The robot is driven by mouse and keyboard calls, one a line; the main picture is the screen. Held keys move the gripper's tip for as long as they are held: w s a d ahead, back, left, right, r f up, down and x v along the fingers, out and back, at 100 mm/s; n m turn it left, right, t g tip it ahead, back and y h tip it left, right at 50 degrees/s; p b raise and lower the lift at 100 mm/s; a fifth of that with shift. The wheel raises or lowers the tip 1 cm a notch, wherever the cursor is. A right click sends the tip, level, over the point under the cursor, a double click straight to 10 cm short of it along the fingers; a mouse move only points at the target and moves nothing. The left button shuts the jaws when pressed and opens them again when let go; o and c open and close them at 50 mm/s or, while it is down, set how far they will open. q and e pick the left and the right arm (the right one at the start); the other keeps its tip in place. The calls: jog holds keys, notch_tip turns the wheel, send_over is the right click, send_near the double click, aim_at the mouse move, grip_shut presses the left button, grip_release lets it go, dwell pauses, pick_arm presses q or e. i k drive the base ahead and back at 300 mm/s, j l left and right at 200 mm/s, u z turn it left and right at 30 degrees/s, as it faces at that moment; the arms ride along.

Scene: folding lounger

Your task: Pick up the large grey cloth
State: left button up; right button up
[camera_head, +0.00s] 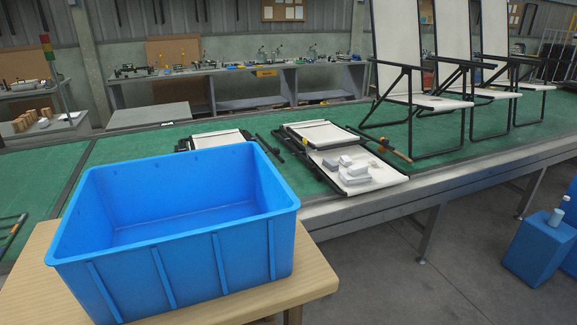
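A small pile of light grey and white pieces (353,174) lies on a folded lounger (385,181) near the front edge of the green work surface. The pieces look blocky or folded, and I cannot tell whether any of them is the large grey cloth. No spread-out large grey cloth shows in the head view. Neither of my grippers is in view.
An empty-looking blue bin (185,262) stands on a wooden table (318,272) at front left. Several unfolded loungers (400,45) stand at the back right of the green surface (115,150). A blue container (538,245) stands on the floor at right.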

aim_at(332, 165)
jog(key=i+l+u, duration=0.2)
jog(key=u, duration=0.15)
jog(key=i+l+u, duration=0.15)
jog(key=l+u, duration=0.25)
jog(key=i+l+u, duration=0.1)
jog(key=l+u, duration=0.25)
jog(key=j, duration=0.1)
